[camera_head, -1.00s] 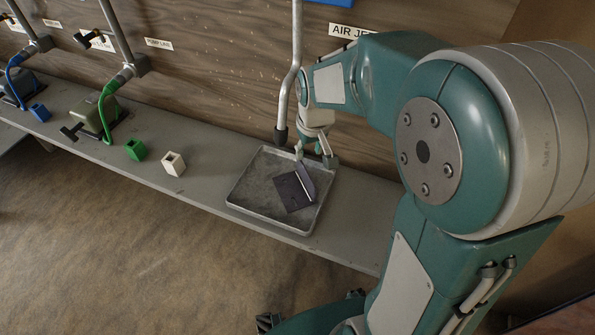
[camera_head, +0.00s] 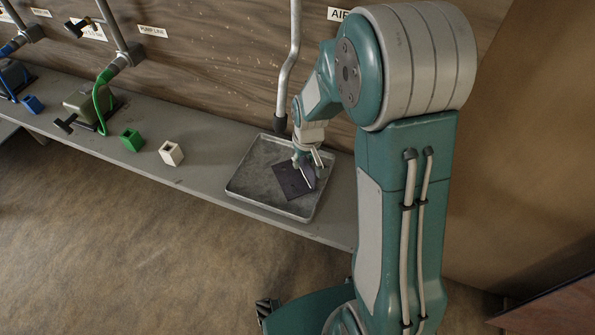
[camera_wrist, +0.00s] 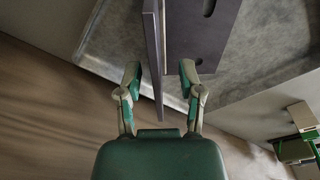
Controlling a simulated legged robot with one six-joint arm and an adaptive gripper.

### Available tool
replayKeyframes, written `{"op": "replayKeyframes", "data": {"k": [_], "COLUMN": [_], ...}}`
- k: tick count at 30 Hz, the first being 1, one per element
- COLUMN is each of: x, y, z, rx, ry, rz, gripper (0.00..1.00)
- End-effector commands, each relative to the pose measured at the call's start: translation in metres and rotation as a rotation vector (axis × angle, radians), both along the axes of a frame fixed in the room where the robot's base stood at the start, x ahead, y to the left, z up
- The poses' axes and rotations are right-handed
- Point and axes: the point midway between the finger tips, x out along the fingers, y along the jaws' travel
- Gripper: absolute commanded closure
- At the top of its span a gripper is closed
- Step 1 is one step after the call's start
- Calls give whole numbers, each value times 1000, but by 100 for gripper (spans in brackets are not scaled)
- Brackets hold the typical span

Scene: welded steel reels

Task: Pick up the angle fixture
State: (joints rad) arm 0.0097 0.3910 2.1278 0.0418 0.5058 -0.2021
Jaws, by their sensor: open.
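The angle fixture (camera_head: 290,180) is a dark purple-grey bracket with a flat plate and an upright plate. It rests in a grey metal tray (camera_head: 243,190) on the bench. My gripper (camera_head: 307,162) is down at the tray, beside the fixture's upright plate. In the wrist view the fixture (camera_wrist: 197,45) shows slots in its flat plate. Its upright plate, seen edge-on, runs between the two fingers of my gripper (camera_wrist: 160,75). The fingers are open, with a gap visible on the left side; contact on the right side cannot be told.
A grey pipe (camera_head: 287,80) hangs down close behind the tray. A white block (camera_head: 171,153), a green block (camera_head: 132,140) and a blue block (camera_head: 32,104) stand along the bench (camera_head: 215,145) to the left. The wooden wall (camera_head: 220,60) rises behind.

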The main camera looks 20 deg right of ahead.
Motion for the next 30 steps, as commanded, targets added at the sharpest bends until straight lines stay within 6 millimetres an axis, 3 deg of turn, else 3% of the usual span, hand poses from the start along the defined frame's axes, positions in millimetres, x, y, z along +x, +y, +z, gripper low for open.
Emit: {"op": "replayKeyframes", "data": {"k": [3,10,13,14,26,30], "x": [1,1,1,1,2,3], "y": [0,0,0,0,0,0], "z": [-10,-10,-10,-10,-9,0], "rx": [0,0,0,0,0,0], "ry": [0,-2,-2,-2,-4,-8], "rz": [0,0,0,0,0,0], "gripper": [51,51,96,100,100,100]}}
